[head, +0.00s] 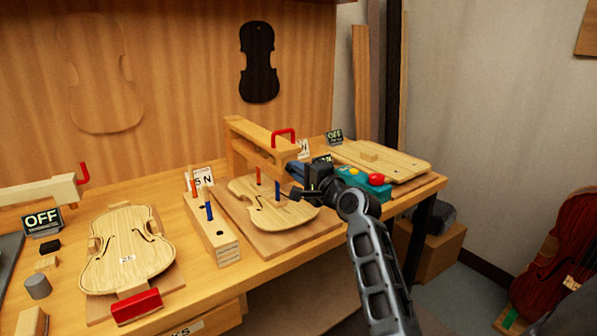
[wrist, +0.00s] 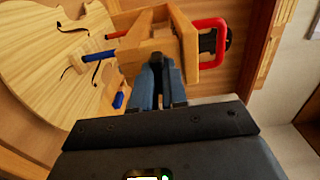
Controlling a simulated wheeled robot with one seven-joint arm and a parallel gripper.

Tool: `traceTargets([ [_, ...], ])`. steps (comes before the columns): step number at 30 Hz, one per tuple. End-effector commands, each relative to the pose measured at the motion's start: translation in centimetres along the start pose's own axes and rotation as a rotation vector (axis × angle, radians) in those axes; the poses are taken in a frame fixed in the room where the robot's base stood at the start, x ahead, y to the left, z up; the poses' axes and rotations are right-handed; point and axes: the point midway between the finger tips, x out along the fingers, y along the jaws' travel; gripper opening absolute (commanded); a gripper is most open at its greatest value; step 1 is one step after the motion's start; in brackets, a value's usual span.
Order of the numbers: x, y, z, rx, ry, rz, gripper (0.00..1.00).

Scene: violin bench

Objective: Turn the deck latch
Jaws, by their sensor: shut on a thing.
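A wooden clamp arm (head: 262,135) with a red handle (head: 284,132) reaches over a violin plate (head: 250,187) on a board. My gripper (head: 296,172) is at the near right end of this arm. In the wrist view my gripper (wrist: 157,62) has its blue-grey fingers nearly together, at the wooden end of the arm (wrist: 130,58). The red handle (wrist: 222,42) is just right of the fingers and apart from them. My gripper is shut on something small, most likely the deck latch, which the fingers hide. I cannot tell how far the latch is turned.
A blue peg (head: 277,188) and a red peg (head: 258,176) stand by the violin plate. A teal box with a red button (head: 376,179) is close right of my gripper. A pegged wooden block (head: 222,240) and a violin body (head: 128,262) are to the left.

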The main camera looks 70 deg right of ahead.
Motion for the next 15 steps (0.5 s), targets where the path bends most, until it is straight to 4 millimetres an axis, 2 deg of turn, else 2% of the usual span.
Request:
traceTargets([
  [15,-0.02,0.17,-0.01,-0.054,0.0,0.001,0.0],
])
